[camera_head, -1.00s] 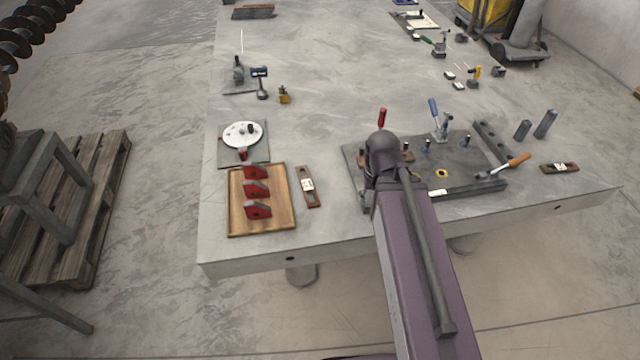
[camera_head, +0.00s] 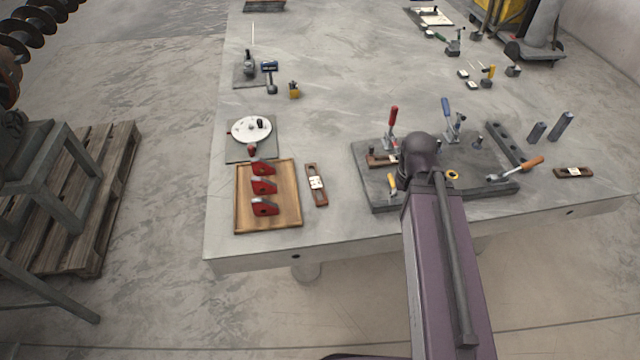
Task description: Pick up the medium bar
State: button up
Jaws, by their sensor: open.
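Three reddish-brown bars with pale labels show in the head view. One bar (camera_head: 316,184) lies on the table just right of the wooden tray. Another bar (camera_head: 574,172) lies near the right end of the table. A third bar (camera_head: 380,161) sits on the left part of the dark fixture plate (camera_head: 385,203), beneath the red-handled clamp. I cannot tell for sure which one is the medium bar. My arm reaches up from the bottom over the plate's front edge. My gripper is not visible; the rounded dark arm joint hides what is beyond it.
The wooden tray (camera_head: 240,222) holds red blocks. A white disc (camera_head: 250,130) stands behind it. Grey posts (camera_head: 561,125) stand at right. The table's middle is clear.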

aim_at(315, 183)
jog(key=z, duration=0.1)
jog(key=k, duration=1)
jog(key=u, duration=0.5)
jog(key=i, duration=1)
